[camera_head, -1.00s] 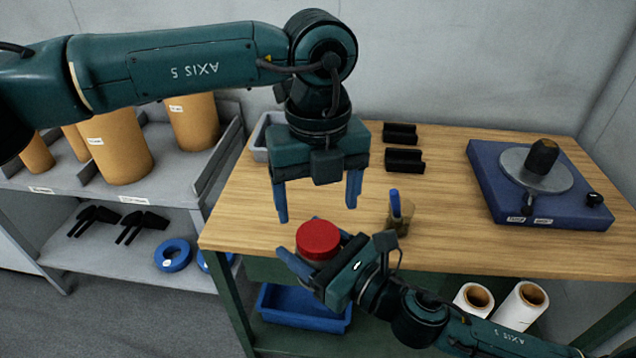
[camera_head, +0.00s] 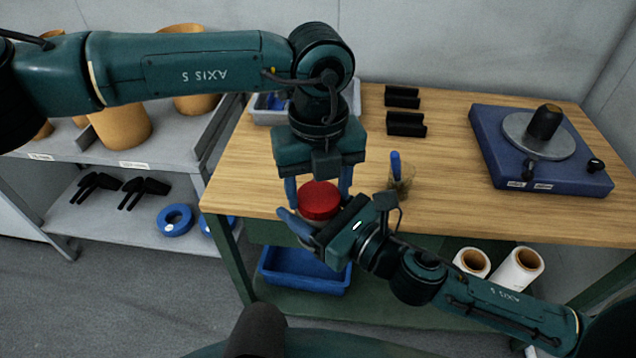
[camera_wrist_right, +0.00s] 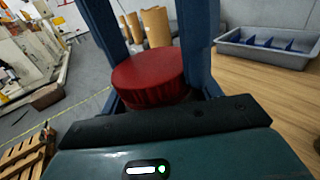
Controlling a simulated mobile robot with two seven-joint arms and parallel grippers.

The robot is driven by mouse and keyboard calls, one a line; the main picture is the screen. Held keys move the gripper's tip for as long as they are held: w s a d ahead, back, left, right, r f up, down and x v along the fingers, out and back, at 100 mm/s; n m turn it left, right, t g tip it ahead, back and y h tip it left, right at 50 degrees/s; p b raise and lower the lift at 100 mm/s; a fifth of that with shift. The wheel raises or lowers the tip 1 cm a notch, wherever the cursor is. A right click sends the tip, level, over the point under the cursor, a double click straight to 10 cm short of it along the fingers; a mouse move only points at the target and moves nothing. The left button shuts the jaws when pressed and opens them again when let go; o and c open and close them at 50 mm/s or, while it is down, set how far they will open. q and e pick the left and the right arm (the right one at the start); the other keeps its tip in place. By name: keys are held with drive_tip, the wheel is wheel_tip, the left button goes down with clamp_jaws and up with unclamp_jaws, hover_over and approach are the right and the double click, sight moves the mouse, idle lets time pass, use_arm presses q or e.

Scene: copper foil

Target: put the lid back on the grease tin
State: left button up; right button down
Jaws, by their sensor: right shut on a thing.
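A round red lid (camera_head: 320,200) with a ribbed side is held level in front of the table's front edge. My right gripper (camera_head: 305,228) is shut on it low down, from the front right. The lid also fills the middle of the right wrist view (camera_wrist_right: 150,78). My left gripper (camera_head: 318,190) points down from above, one blue finger on each side of the lid. Its fingers are close to the lid's rim; I cannot tell whether they touch it. I cannot make out a tin under the lid. A small translucent pot (camera_head: 401,178) with a blue-handled brush stands on the table.
The wooden table (camera_head: 450,190) has free room around the pot. A blue turntable base (camera_head: 560,180) is at right, two black blocks (camera_head: 405,124) at the back, a grey bin (camera_head: 270,115) behind my left gripper. A blue crate (camera_head: 300,275) sits below.

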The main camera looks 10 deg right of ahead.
use_arm(q)
drive_tip(key=c, duration=0.6)
drive_tip(key=o, duration=1.1)
drive_tip(key=shift+r, duration=2.25)
drive_tip(key=shift+r, duration=1.75)
drive_tip(key=shift+c, duration=0.5)
drive_tip(key=shift+f, duration=0.1)
